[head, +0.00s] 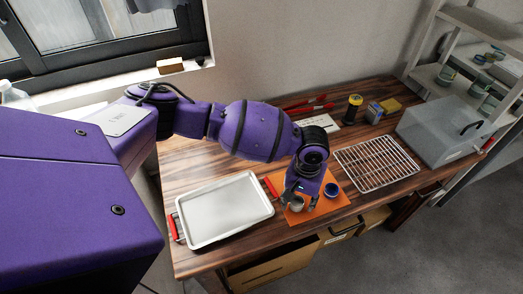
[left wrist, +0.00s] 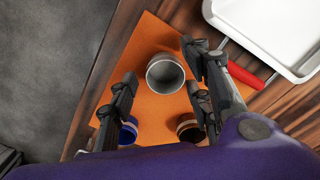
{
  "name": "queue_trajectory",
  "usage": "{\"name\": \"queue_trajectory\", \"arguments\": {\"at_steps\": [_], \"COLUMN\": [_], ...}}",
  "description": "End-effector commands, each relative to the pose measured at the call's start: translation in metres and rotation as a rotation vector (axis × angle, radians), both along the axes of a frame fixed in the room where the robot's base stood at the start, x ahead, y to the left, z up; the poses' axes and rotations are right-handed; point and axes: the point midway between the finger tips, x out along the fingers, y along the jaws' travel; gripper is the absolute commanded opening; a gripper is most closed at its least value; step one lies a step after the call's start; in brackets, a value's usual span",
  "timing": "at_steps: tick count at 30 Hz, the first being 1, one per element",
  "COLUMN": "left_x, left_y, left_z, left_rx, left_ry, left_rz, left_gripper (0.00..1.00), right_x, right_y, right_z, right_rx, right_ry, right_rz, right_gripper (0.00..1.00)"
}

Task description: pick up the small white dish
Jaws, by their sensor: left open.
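The small white dish (head: 297,204) looks like a pale grey-white cup and stands upright on an orange mat (head: 322,211). In the left wrist view the dish (left wrist: 165,74) shows its open top, just ahead of and between the fingertips. My left gripper (head: 299,201) points down over the mat with its fingers spread. In the left wrist view the left gripper (left wrist: 160,82) is open, with fingers on both sides of the dish; I cannot tell whether they touch it. My right gripper is not in view.
A blue dish (head: 332,189) stands close by on the mat, and a dark brown-rimmed one (left wrist: 190,130) shows in the left wrist view. A white tray (head: 224,207) lies left, a wire rack (head: 376,163) right. The table's front edge is near; an open drawer (head: 272,268) is below.

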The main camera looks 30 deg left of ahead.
Motion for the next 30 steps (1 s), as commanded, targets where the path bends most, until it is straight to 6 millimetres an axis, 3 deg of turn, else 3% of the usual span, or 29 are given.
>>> {"name": "queue_trajectory", "arguments": {"at_steps": [7,17,26,30], "left_x": [0.002,0.002,0.002,0.003], "left_y": [0.000,0.000,0.000,0.000], "left_z": [0.000,0.000,0.002,0.012], "left_rx": [0.000,0.000,0.000,0.000], "left_ry": [-0.004,-0.004,-0.005,-0.007], "left_rz": [-0.001,-0.001,-0.001,-0.001], "left_gripper": [0.45,0.03,0.02,0.02], "right_x": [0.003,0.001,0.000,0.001], "right_y": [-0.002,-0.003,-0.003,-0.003], "right_z": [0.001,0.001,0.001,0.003], "right_rx": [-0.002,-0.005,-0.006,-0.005], "right_ry": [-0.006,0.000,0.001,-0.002], "right_rz": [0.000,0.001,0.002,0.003], "right_gripper": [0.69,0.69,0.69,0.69]}}
